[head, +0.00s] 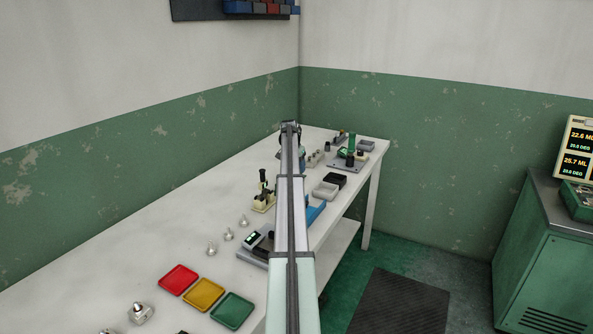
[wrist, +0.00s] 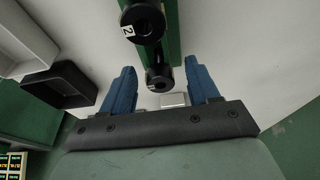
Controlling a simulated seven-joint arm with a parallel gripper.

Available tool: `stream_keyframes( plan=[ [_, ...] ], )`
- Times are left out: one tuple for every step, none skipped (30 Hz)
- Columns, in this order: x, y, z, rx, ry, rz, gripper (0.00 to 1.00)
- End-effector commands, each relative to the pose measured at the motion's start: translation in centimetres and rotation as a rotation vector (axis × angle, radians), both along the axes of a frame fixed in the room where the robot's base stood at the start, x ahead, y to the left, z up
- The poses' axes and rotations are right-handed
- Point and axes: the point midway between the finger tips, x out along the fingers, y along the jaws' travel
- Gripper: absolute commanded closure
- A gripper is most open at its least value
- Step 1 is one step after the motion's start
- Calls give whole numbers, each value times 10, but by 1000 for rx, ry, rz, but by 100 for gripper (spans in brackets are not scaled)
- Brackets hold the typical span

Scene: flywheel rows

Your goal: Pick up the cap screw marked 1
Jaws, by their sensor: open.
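In the wrist view, two black round cap screws with hollow centres sit in a line on a green holder (wrist: 173,45). The upper one is the cap screw marked 2 (wrist: 143,22), with a white label. The other cap screw (wrist: 158,78) is nearer my gripper; its mark is too small to read clearly. My gripper (wrist: 161,70) is open, its two blue fingers on either side of this nearer screw, with visible gaps to both. In the head view my arm hides the gripper and the screws cannot be made out.
A black tray (wrist: 58,88) and a pale tray (wrist: 22,42) lie left of the fingers in the wrist view. In the head view, the white table (head: 130,240) carries red (head: 179,279), yellow (head: 204,294) and green (head: 233,310) trays near the front.

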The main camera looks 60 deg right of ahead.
Motion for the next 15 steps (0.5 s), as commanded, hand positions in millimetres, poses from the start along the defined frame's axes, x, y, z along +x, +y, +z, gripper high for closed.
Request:
stream_keyframes(
  plan=[
    [0,-1,-6,0,0,0,40],
    [0,-2,-8,-1,0,0,40],
    [0,-2,-10,-2,-1,0,40],
    [0,-3,-11,-2,-1,0,40],
    [0,-3,-11,-2,-1,0,40],
    [0,-3,-11,-3,-1,0,40],
    [0,-3,-11,-3,-1,0,40],
    [0,-2,-11,-3,-1,0,40],
    [0,-2,-11,-3,-1,0,40],
    [0,-2,-11,-2,-1,0,40],
    [0,-2,-11,-2,-1,0,43],
    [0,-2,-11,-2,-1,0,46],
    [0,-2,-11,-2,-1,0,49],
    [0,-2,-11,-2,-1,0,52],
    [0,-2,-11,-2,-1,0,56]
  ],
)
